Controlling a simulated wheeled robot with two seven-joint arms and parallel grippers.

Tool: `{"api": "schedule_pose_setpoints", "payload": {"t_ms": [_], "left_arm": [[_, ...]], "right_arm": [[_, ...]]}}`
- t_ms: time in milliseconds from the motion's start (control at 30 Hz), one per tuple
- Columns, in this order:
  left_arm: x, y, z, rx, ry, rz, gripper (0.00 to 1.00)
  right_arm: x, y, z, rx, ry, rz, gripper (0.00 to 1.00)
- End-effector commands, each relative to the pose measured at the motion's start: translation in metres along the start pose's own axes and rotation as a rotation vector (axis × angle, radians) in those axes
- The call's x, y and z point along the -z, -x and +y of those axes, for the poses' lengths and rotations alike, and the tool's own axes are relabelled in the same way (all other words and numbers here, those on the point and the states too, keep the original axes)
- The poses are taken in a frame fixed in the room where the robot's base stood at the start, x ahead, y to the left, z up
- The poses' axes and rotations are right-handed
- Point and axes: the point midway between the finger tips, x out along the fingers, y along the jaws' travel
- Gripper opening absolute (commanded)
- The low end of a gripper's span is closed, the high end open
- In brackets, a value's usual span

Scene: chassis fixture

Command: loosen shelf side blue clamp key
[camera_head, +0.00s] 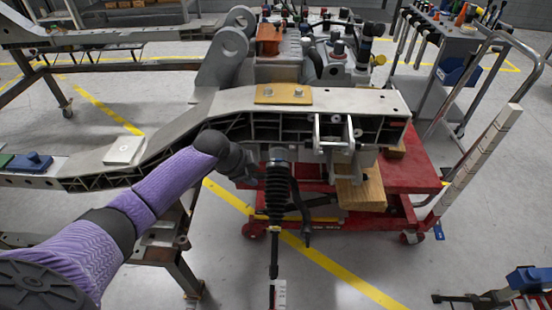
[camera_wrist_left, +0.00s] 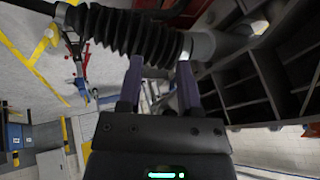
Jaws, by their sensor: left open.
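My left gripper (camera_head: 248,170) is at the near side of the grey chassis beam (camera_head: 340,101), close beside a black ribbed bellows (camera_head: 277,188). In the left wrist view the two fingers (camera_wrist_left: 159,80) are apart with nothing between them, and the bellows (camera_wrist_left: 130,33) crosses just beyond the tips; I cannot tell whether they touch it. A blue block (camera_head: 36,161) sits on the far left end of the frame, and another blue part (camera_head: 527,279) is at the lower right. I cannot make out which is the blue clamp or its key. My right gripper is not seen.
A red cart (camera_head: 410,172) with a wooden block (camera_head: 362,192) stands under the beam. A tool trolley (camera_head: 445,45) and a curved metal handle (camera_head: 470,75) are at the right.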

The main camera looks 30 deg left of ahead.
Motion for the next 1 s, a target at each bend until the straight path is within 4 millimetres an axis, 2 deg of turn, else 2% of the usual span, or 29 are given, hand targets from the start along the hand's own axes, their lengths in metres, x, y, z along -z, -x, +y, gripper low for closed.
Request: {"api": "schedule_pose_setpoints", "payload": {"t_ms": [33, 100, 167, 233, 267, 500, 600, 733, 1000], "left_arm": [[0.018, 0.021, -0.016, 0.007, -0.082, 0.032, 0.45], [0.037, 0.047, -0.027, 0.001, -0.182, 0.062, 0.45], [0.046, 0.061, -0.031, -0.005, -0.240, 0.077, 0.45], [0.051, 0.064, -0.032, -0.010, -0.272, 0.084, 0.45], [0.051, 0.061, -0.032, -0.011, -0.278, 0.086, 0.45], [0.054, 0.001, -0.028, -0.015, -0.274, 0.086, 0.45], [0.056, -0.018, -0.028, -0.015, -0.273, 0.086, 0.45], [0.058, -0.030, -0.029, -0.012, -0.274, 0.086, 0.45], [0.059, -0.030, -0.030, -0.010, -0.274, 0.085, 0.45]], "right_arm": [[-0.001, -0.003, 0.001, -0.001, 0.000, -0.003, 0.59], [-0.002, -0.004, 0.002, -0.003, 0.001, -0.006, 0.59], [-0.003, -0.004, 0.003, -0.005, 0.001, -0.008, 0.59], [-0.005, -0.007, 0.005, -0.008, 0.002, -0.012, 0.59], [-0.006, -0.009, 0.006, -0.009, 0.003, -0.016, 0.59], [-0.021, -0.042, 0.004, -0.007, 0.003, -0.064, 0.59], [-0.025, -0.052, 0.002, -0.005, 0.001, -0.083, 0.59], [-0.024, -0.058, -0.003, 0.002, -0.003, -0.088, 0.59], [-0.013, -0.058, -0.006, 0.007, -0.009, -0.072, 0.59]]}}
